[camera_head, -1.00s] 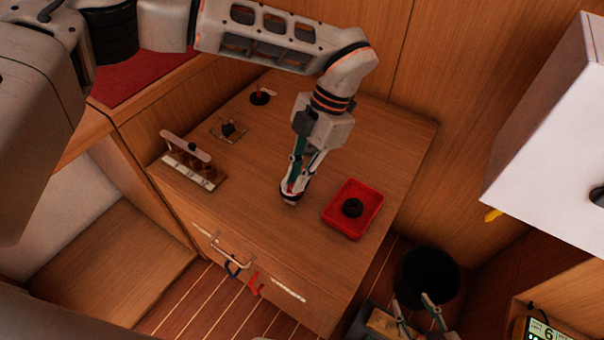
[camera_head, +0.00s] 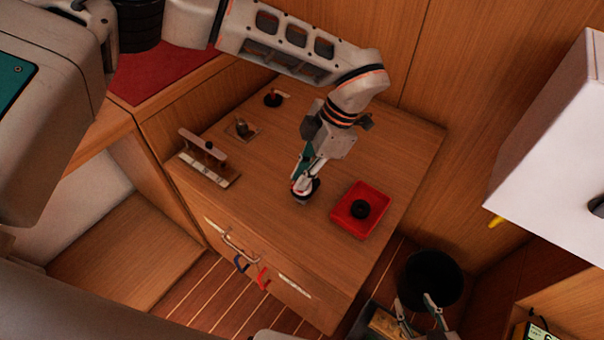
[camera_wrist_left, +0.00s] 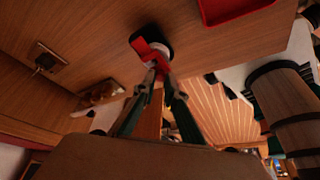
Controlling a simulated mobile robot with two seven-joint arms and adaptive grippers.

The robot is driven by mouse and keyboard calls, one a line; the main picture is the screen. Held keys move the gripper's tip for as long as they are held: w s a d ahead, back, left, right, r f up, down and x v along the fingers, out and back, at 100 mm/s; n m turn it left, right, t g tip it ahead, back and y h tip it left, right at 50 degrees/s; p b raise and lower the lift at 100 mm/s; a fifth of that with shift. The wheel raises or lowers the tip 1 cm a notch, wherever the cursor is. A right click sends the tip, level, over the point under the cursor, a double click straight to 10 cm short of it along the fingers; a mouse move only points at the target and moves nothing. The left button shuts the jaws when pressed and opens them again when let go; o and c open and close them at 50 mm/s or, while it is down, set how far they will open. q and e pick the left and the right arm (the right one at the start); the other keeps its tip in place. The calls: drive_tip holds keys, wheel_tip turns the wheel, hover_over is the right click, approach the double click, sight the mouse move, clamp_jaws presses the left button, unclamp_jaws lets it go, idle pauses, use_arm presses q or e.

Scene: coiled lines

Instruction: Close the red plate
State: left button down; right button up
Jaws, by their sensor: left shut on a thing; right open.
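My left gripper (camera_head: 303,190) reaches down to the wooden cabinet top, left of the red tray. It is shut on a small red plate (camera_wrist_left: 146,49), which shows between the fingertips in the left wrist view. The red plate sits at a round black base (camera_wrist_left: 155,38) on the wood, and the fingers hide part of it. In the head view the plate is mostly hidden by the fingers, with the black base (camera_head: 313,186) showing beside them. My right gripper (camera_head: 417,303) is open and empty at the bottom, by a black bin.
A red tray (camera_head: 346,217) holding a black ring (camera_head: 360,209) stands close on the right. A rack with a pale bar (camera_head: 203,143), a small square fitting (camera_head: 241,128) and a round black fitting (camera_head: 272,100) are further left. A black bin (camera_head: 431,280) stands on the floor.

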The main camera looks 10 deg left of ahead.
use_arm(q)
drive_tip(key=shift+f, duration=0.1)
drive_tip(key=c, duration=2)
unclamp_jaws()
drive_tip(key=shift+a, duration=0.1)
drive_tip(key=shift+c, duration=0.2)
drive_tip(key=v, duration=1.2)
